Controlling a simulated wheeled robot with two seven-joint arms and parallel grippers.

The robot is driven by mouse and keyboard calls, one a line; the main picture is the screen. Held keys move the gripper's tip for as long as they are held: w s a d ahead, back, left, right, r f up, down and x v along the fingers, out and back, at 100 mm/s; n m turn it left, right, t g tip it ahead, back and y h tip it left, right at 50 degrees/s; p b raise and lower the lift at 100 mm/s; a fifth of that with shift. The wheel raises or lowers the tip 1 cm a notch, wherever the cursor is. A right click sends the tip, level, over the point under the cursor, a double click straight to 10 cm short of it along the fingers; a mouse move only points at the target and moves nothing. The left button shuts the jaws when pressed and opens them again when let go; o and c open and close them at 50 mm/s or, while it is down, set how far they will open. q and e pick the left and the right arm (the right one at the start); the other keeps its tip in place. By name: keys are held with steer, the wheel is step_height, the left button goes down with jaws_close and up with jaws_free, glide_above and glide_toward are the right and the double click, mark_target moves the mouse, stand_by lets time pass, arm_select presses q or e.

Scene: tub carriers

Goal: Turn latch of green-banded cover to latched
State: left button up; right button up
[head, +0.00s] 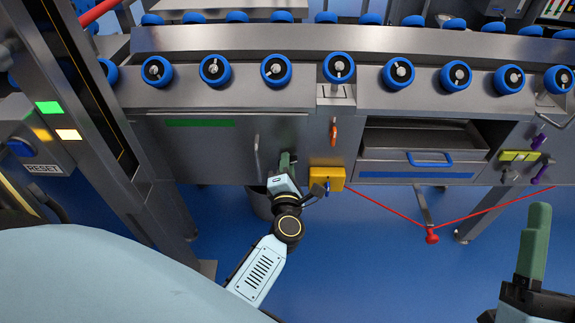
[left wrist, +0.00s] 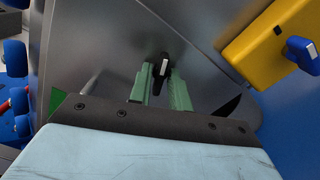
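The green-banded cover (head: 205,150) is a grey panel at the left of the machine front, with a green band (head: 200,123) along its top and an upright bar handle (head: 257,155). Its latch (left wrist: 161,67) is a small black knob with a pale bar, near upright in the left wrist view. My left gripper (head: 286,160) is at the cover's lower right. Its green fingers (left wrist: 161,85) stand apart on either side of the latch; whether they touch it is unclear. In the head view the gripper hides the latch. My right gripper (head: 535,235) is at the lower right, away from the cover, seen edge-on.
A yellow box (head: 327,179) with a blue knob sits close right of my left gripper. An orange handle (head: 333,132) is above it. A blue-banded drawer (head: 420,168) and a yellow-green block (head: 519,156) lie farther right. Red cords (head: 385,207) hang below.

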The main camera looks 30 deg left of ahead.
arm_select(q)
jaws_close()
steer(key=m+p, duration=0.4)
steer(key=shift+m, duration=0.4)
arm_select(e)
step_height(320, 180, down, 14)
steer(key=w+d+g+h, duration=0.1)
steer(key=d+g+h, duration=0.1)
steer(key=g, duration=0.8)
steer(key=shift+r+h, duration=0.2)
steer(key=shift+h, duration=0.5)
steer(key=shift+w, duration=0.1)
arm_select(q)
steer(key=o, duration=0.5)
jaws_free()
